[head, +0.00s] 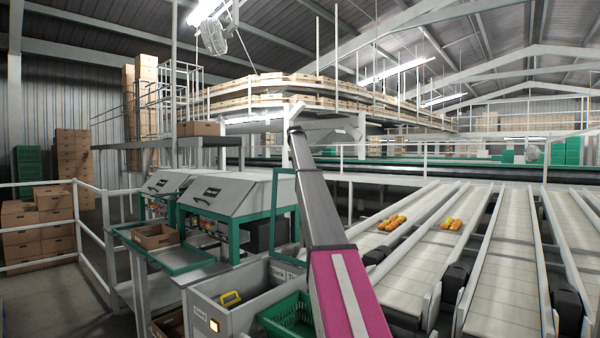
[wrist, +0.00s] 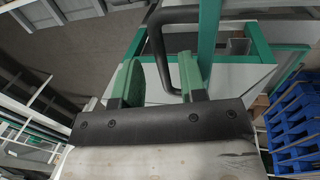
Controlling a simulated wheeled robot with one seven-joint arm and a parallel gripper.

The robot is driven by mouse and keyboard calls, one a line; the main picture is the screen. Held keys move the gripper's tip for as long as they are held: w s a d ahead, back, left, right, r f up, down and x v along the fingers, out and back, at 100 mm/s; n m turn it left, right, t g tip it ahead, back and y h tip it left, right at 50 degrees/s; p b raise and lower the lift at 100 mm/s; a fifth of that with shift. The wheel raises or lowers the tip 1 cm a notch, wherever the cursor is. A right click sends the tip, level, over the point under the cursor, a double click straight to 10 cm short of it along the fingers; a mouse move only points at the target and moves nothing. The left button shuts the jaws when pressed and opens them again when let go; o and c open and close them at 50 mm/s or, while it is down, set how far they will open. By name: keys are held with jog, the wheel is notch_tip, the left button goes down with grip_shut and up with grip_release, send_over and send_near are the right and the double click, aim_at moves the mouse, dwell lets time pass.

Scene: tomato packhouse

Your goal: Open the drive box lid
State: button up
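Two grey boxes with sloped lids on green frames stand left of my arm in the head view. The nearer lid (head: 230,190) carries a dark label and lies down; I cannot read whether it is the drive box lid. In the wrist view, my gripper (wrist: 160,88) has green fingers held apart. A black bent bar handle (wrist: 158,50) comes down towards the gap between them, on or in front of a pale panel (wrist: 240,76). I cannot tell whether the fingers touch it. In the head view my gripper is hidden behind my arm.
A grey bin (head: 205,305) with a yellow item and a green crate (head: 290,318) stand low in front. A tray (head: 156,237) sits on a green-edged shelf. Conveyor lanes (head: 505,255) fill the right. Floor at left is open.

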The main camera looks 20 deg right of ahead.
notch_tip(320, 180, up, 9)
jog(key=s+a, duration=0.1)
jog(key=shift+a+f, duration=0.2)
